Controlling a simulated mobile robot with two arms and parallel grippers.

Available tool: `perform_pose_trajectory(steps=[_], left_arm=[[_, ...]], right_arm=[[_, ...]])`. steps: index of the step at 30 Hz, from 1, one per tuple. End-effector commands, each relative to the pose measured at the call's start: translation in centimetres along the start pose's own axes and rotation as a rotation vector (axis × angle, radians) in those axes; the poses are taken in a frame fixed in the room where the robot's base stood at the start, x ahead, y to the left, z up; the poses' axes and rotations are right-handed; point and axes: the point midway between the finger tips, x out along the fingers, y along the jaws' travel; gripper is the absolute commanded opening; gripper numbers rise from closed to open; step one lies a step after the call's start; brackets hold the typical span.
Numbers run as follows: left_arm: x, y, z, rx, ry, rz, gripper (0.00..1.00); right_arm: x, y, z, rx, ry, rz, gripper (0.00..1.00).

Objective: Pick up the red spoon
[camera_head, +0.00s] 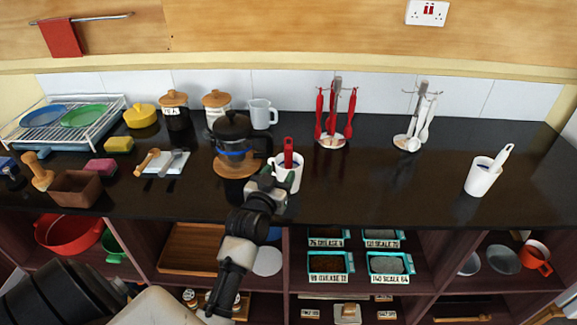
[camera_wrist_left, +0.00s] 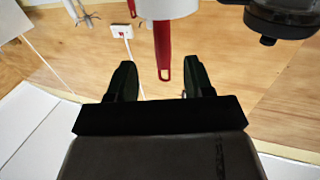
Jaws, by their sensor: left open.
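The red spoon (camera_head: 288,148) stands handle up in a white cup (camera_head: 294,180) near the front middle of the dark counter. Its lower part is hidden inside the cup. My left gripper (camera_head: 268,181) is open and empty, just in front and left of the cup. In the left wrist view, the red handle (camera_wrist_left: 163,52) with its holed end shows between the two open fingers (camera_wrist_left: 160,80), apparently not touched by either. The white cup (camera_wrist_left: 168,8) shows at that view's top edge. My right gripper is not in view.
A coffee press (camera_head: 232,135) stands close left of the cup. Another white cup (camera_head: 481,178) holds a white utensil at right. The counter between the two cups is clear.

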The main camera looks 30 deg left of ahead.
Motion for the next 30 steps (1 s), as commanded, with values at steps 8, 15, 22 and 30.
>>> perform_pose_trajectory(steps=[8,15,22,30], left_arm=[[3.7,0.0,-0.1,0.002,-0.002,0.002,0.52],[5.5,-0.1,-0.5,0.002,-0.002,0.002,0.52],[8.4,-0.3,-0.4,0.002,-0.003,0.002,0.52],[9.2,-0.3,-0.2,0.003,-0.003,0.003,0.52]], right_arm=[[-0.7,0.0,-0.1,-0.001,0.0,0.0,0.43],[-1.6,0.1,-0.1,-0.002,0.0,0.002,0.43],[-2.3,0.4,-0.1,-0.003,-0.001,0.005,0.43],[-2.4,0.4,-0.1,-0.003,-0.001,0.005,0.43]])
